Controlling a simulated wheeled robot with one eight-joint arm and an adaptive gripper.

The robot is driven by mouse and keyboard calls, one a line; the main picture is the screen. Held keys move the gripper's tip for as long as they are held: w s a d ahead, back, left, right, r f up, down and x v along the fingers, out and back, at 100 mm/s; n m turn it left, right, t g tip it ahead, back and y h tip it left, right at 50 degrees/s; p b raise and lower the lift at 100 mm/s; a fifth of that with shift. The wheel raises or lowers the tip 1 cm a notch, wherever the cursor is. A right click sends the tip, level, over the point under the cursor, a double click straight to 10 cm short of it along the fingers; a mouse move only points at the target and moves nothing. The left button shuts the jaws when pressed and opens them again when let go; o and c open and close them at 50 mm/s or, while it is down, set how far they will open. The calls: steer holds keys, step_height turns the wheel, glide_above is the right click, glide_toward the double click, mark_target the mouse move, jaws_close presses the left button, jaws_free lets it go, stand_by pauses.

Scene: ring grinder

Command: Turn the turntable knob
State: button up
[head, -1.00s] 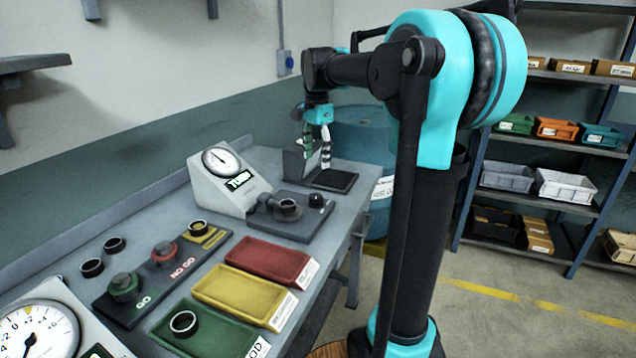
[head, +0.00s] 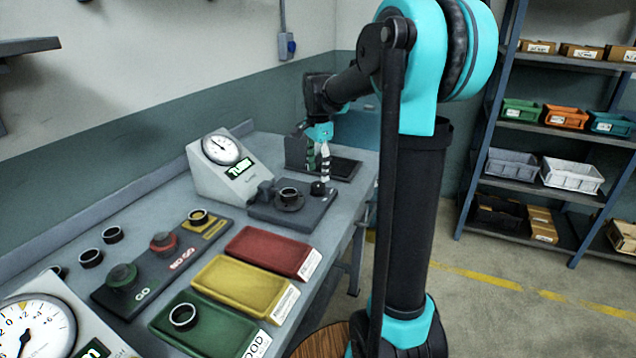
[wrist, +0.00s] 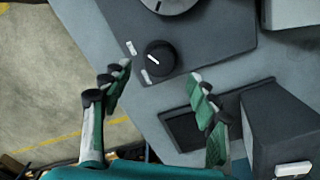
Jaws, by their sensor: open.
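The turntable knob (head: 318,188) is a small black round knob at the right corner of the dark turntable base (head: 262,209). In the wrist view the knob (wrist: 160,57) shows a white pointer line, with a white mark on the base on either side of it. The turntable (head: 289,199) carries a dark ring. My gripper (head: 318,178) is pointing down just above the knob. In the wrist view my gripper (wrist: 160,72) is open, its two green-and-black fingers wide apart. The knob lies between and beyond the fingertips, and they seem not to touch it.
A dial gauge (head: 222,165) stands behind the turntable. A block with a dark pad (head: 345,168) lies beyond the knob, close to my right finger in the wrist view. Red (head: 270,250), yellow (head: 243,287) and green (head: 195,335) trays and a GO/NO GO fixture (head: 150,265) are nearer.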

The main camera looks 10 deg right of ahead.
mark_target(318, 184)
steer(key=shift+f, duration=2.5)
steer(key=c, duration=1.2)
steer(key=shift+o, duration=0.2)
